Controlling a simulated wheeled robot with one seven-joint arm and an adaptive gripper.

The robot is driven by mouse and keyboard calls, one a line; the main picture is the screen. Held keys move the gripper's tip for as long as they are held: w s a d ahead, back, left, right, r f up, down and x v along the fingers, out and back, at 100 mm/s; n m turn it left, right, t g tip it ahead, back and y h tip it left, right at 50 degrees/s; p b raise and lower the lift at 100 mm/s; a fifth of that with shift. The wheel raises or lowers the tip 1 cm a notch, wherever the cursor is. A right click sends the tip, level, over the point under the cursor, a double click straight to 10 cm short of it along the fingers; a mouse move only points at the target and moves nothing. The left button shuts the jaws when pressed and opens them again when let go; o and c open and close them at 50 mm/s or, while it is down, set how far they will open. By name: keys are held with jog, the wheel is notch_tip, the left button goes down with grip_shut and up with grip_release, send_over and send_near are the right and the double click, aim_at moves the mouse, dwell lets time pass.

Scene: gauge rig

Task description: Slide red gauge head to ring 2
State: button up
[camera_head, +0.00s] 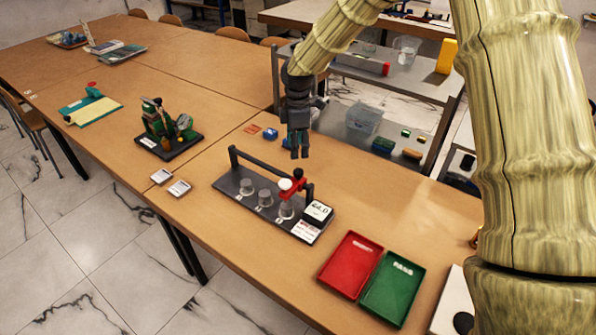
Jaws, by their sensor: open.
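The gauge rig (232,185) is a dark base on the table with a black rail (262,168) above it. The red gauge head (291,189) is at the right part of the rail, over or close to the rightmost of three grey, round ring stations. The left station (247,187), middle station (265,198) and right station (286,211) stand in a row; their labels are too small to read. A pale disc shows at the head. My gripper (300,154) points down, open and empty, appearing above and behind the head, apart from it.
A white display box (318,211) stands at the rig's right end. A red tray (350,264) and a green tray (392,289) lie to the right. Two white cards (170,182) and a green model (168,125) are left.

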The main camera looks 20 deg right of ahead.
aim_at(298, 171)
notch_tip(298, 171, down, 10)
jog(key=p, duration=0.2)
jog(key=shift+d+p, duration=0.1)
jog(key=shift+p, duration=0.3)
grip_shut()
